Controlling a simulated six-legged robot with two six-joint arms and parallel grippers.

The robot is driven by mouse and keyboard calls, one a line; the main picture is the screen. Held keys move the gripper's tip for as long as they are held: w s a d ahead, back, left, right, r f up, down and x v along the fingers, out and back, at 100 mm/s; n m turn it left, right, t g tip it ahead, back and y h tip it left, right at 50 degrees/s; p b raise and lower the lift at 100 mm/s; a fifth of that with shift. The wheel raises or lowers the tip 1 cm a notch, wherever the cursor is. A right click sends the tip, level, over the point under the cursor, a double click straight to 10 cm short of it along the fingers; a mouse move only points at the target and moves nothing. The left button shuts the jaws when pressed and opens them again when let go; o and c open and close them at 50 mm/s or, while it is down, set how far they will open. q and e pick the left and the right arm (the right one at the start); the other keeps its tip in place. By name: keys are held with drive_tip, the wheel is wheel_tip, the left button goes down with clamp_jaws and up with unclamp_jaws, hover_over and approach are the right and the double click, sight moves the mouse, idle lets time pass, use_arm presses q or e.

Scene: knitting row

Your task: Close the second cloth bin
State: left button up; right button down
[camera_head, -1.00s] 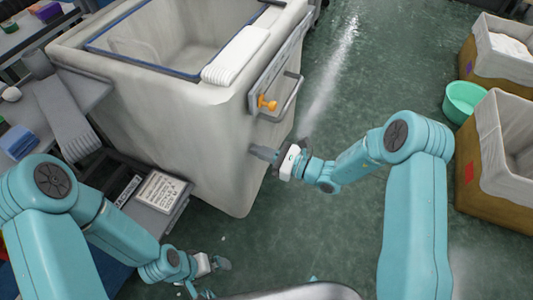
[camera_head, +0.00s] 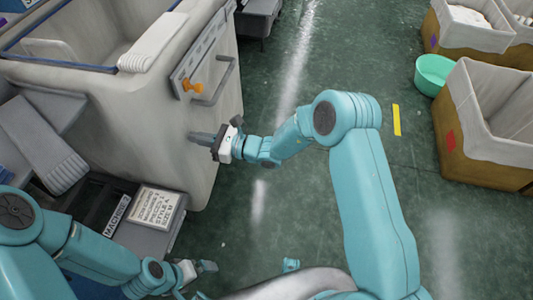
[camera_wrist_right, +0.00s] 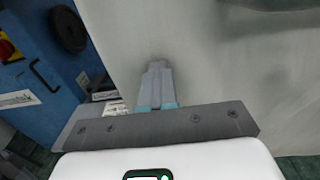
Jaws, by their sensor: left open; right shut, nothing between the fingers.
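Two open brown bins with pale cloth liners stand at the right in the head view: a nearer one (camera_head: 465,120) with a red patch and a farther one (camera_head: 450,38) with white cloth inside. A large cream bin (camera_head: 150,120) with a blue rim stands at the left. Which is the second cloth bin, I cannot tell. My right gripper (camera_head: 203,138) is shut and empty, in front of the cream bin's side, below its handle. In the right wrist view its fingers (camera_wrist_right: 157,85) point at a pale wall; contact is unclear. My left gripper (camera_head: 208,266) is open, low near the floor.
The cream bin has a grey bar handle (camera_head: 217,83) and an orange knob (camera_head: 192,87). A green tub (camera_head: 432,72) stands beside the brown bins. A grey ledge with a sign (camera_head: 154,207) is at the lower left. Green floor (camera_head: 290,195) is open in the middle.

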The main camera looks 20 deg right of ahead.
drive_tip(key=b+x, duration=0.3)
drive_tip(key=x, duration=0.6)
drive_tip(key=shift+f, duration=0.15)
drive_tip(key=shift+w+a, duration=0.15)
drive_tip(key=shift+a, duration=0.05)
drive_tip(key=shift+a+r, duration=0.15)
drive_tip(key=shift+r, duration=0.2)
drive_tip(key=shift+r, duration=0.1)
drive_tip(key=shift+w, duration=0.1)
